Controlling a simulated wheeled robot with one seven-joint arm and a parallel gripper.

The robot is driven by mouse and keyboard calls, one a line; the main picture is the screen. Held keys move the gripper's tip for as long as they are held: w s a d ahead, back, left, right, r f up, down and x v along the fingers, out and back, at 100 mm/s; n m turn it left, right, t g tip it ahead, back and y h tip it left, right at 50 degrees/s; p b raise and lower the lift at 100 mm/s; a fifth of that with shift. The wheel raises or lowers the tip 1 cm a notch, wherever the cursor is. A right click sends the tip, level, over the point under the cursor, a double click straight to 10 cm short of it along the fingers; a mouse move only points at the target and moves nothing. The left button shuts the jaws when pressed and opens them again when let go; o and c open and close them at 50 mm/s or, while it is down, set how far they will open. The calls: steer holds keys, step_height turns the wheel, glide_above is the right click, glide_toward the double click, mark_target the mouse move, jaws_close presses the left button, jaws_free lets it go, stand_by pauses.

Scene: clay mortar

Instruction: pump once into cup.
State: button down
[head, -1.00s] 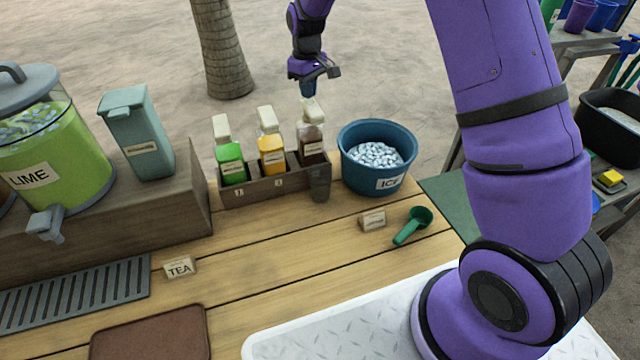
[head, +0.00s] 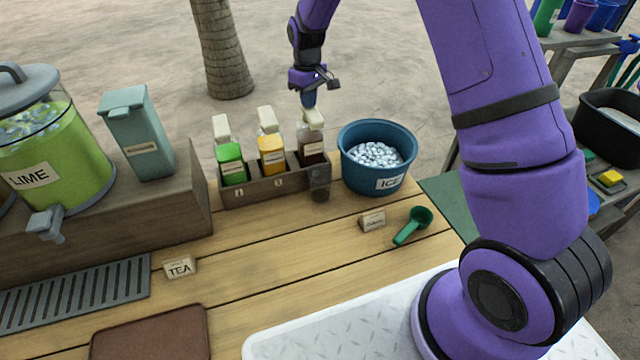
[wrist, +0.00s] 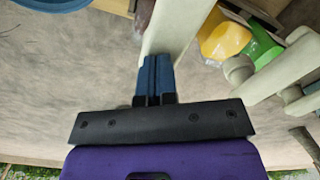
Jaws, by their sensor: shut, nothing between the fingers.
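A rack (head: 258,189) holds three pump bottles: green (head: 231,168), yellow (head: 271,158) and dark brown (head: 311,152). A small see-through grey cup (head: 319,176) stands in front of the brown bottle, below its pump; something dark shows low in it. My gripper (head: 309,100) is shut and empty, pointing down with its blue fingertips at the top of the brown bottle's cream pump head (head: 314,118). In the wrist view the shut fingertips (wrist: 156,62) overlap that pump head (wrist: 172,30). Exact contact is hard to see.
A blue ice bucket (head: 362,172) stands close right of the rack. A green scoop (head: 414,225) and small signs lie in front. A teal box (head: 140,135) and lime dispenser (head: 55,150) stand left. The middle planks are clear.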

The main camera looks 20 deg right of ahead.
stand_by(0.3)
steer(key=shift+r, duration=2)
steer(key=shift+r, duration=3)
